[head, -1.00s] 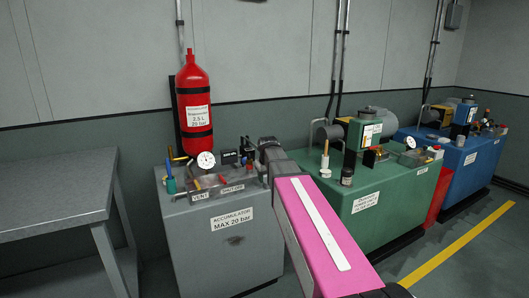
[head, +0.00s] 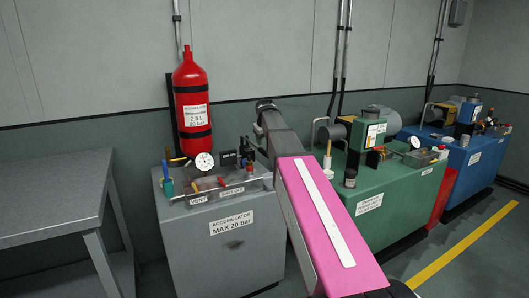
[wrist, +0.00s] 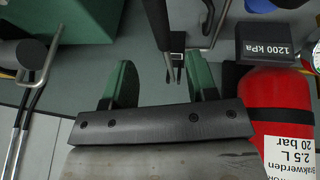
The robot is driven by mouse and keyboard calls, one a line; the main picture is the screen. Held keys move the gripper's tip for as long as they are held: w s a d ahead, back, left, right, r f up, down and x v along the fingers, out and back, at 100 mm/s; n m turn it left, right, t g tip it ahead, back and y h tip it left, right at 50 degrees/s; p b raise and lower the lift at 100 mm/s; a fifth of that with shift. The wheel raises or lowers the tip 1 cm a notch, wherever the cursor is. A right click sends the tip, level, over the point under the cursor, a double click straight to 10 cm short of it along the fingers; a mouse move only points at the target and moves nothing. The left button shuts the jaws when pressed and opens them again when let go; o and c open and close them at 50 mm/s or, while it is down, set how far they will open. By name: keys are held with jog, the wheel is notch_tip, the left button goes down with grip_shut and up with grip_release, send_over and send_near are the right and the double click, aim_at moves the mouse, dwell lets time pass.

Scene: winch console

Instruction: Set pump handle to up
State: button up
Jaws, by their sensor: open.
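A dark upright lever (head: 243,148), which looks like the pump handle, stands on the grey accumulator console (head: 228,275), right of the pressure gauge. In the wrist view a long black bar with a grey clevis-like end, probably this handle (wrist: 158,22), shows just beyond my gripper (wrist: 162,82) and roughly in line with the gap. My gripper's two green fingers are apart with nothing between them. In the head view my gripper (head: 264,106) is above and right of the lever; its fingertips are mostly hidden. I cannot tell whether it touches anything.
A red cylinder (head: 190,95) stands behind the console and is close on the right in the wrist view. A black 1200 kPa block (wrist: 265,42) is beside it. Gauge (head: 204,161) and small valves crowd the console top. A green console (head: 395,205) stands right; a grey table (head: 50,195) left.

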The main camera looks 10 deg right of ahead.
aim_at(264, 151)
jog(key=x, duration=0.8)
jog(key=shift+f, duration=0.25)
grip_shut()
